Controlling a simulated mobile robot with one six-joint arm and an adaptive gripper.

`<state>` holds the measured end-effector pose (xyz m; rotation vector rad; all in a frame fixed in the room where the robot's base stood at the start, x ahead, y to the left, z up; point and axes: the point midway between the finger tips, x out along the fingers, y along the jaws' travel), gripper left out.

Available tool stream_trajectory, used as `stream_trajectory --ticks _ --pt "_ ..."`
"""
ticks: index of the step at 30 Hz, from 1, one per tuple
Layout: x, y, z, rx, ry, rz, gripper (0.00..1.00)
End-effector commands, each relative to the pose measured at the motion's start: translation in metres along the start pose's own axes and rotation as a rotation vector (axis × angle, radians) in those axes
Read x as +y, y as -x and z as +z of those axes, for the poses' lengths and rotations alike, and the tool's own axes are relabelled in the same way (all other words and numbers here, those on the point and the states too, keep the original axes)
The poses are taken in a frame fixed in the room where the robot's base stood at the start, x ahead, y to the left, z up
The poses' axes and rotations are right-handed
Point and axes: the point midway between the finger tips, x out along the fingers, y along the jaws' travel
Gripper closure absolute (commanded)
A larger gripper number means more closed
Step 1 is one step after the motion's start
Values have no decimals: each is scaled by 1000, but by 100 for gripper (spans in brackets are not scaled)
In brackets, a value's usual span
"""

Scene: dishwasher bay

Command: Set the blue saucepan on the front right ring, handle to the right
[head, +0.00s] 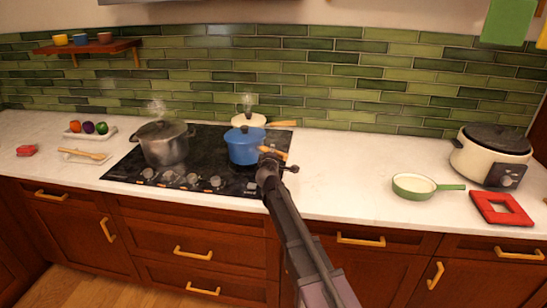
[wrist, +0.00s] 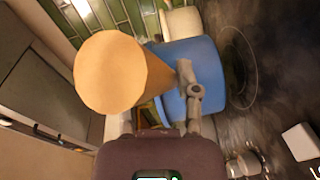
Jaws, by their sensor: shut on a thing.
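The blue saucepan (head: 244,148) is over the right side of the black hob (head: 120,170), in front of a cream pan. Its tan wooden handle (head: 279,153) points right. My gripper (head: 269,157) is shut on the handle, close to the pan's right side. In the wrist view the handle (wrist: 110,72) is large and hides part of the blue pan wall (wrist: 193,72); a ring outline (wrist: 238,65) shows on the hob beside the pan. The surface under the pan is hidden, and I cannot tell whether the pan touches it.
A steaming grey pot (head: 164,148) stands on the hob's left. The steaming cream pan (head: 247,120) stands behind, its handle to the right. Knobs (head: 194,180) line the hob's front. A green frying pan (head: 414,184), red trivet (head: 480,211) and cooker (head: 478,165) are on the right counter.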

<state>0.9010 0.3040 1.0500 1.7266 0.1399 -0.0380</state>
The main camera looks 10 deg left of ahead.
Motion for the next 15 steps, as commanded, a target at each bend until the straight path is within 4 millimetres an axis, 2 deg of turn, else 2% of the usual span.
stream_trajectory --ticks 15 --pt "-4 0 -1 2 -3 0 100"
